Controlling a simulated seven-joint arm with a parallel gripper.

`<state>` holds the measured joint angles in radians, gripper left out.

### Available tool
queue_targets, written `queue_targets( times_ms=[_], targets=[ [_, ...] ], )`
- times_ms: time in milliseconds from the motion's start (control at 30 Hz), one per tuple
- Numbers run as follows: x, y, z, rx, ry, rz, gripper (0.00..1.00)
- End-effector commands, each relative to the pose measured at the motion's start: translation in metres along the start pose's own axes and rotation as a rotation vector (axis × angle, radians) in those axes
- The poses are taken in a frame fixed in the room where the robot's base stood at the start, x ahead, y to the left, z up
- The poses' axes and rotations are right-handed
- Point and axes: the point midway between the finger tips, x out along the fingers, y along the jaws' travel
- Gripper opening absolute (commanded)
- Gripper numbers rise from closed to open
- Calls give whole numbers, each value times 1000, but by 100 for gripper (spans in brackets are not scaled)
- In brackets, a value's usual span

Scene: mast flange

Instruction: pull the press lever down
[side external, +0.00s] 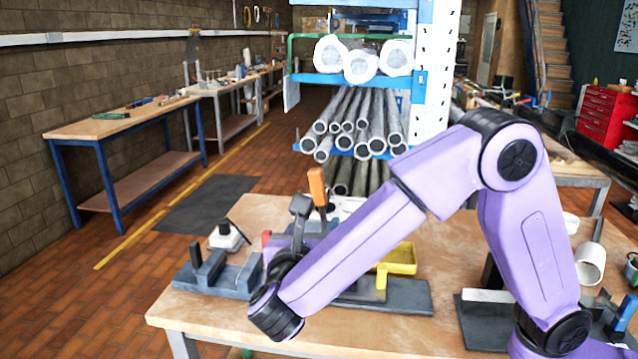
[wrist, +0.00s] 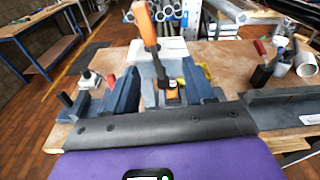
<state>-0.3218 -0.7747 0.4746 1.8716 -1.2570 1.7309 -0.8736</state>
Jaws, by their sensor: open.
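The press lever has an orange handle (side external: 317,187) that stands nearly upright above the bench in the side external view. In the wrist view the orange lever handle (wrist: 145,25) leans slightly left at the top, and its dark shaft runs down between the fingers. My gripper (wrist: 161,78) is open, with one dark finger on each side of the shaft and visible gaps between. The handle's top reaches above the fingertips in the picture. In the side external view my wrist and forearm hide most of the gripper and the press base.
A wooden workbench (side external: 235,325) carries a dark grey fixture (side external: 210,275) to the left and a yellow tray (side external: 398,258) to the right. A rack of tubes (side external: 355,125) stands behind. The bench's front left is clear.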

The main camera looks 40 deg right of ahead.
Motion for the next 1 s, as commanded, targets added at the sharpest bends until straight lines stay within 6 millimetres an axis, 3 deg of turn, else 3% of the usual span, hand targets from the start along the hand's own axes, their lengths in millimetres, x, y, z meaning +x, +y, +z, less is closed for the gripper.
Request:
queue_targets(
  times_ms=[167,367,1000],
  targets=[
    [-13,18,10,-51,-100,7,53],
    [0,19,13,-56,-112,5,53],
    [116,20,25,-55,-109,4,53]
  ],
)
